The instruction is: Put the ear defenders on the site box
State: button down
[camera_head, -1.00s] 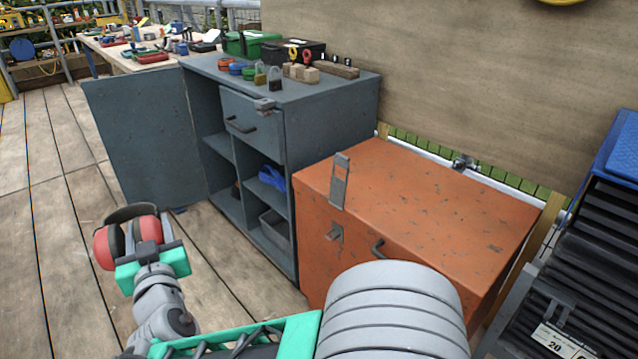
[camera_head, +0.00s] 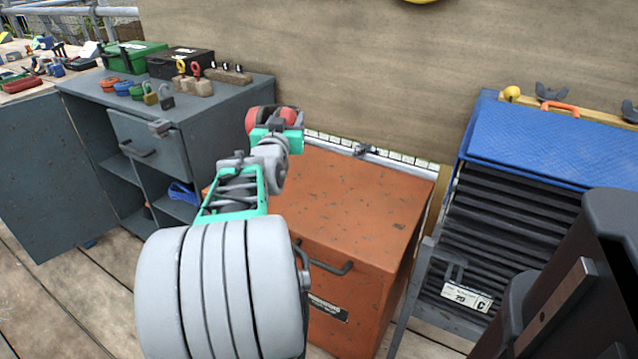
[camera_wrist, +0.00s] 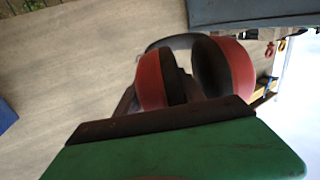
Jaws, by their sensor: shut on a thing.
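The ear defenders (camera_head: 272,117) have red cups and a dark band. My gripper (camera_head: 277,133) is shut on them and holds them up at the back left of the site box, in front of the wooden wall. The wrist view also shows the ear defenders (camera_wrist: 195,75) beyond the gripper's edge. The site box (camera_head: 362,200) is an orange-red, scuffed chest with a flat closed lid. Its top is bare on the right; my arm hides its left part and the latch. I cannot tell the height of the ear defenders above the lid.
A grey cabinet (camera_head: 190,110) with an open door stands left of the site box, bearing padlocks, wooden blocks and a green case (camera_head: 134,54). A rack with a blue top (camera_head: 555,140) stands close on the right. The wooden wall (camera_head: 340,70) rises behind.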

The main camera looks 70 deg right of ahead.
jog(key=f+b, duration=0.2)
jog(key=f, duration=0.4)
jog(key=f+b, duration=0.2)
jog(key=f, duration=0.4)
jog(key=f+b, duration=0.2)
jog(key=f, duration=0.3)
jog(key=shift+s+d+f, duration=0.15)
jog(key=shift+s+f, duration=0.1)
jog(key=shift+f, duration=0.15)
jog(key=shift+f+b, duration=0.25)
jog(key=shift+b, duration=0.1)
jog(key=c, duration=0.7)
grip_release()
jog(key=shift+r, duration=0.2)
jog(key=p+v, duration=0.1)
jog(key=v, duration=1.1)
jog(key=shift+p, duration=0.35)
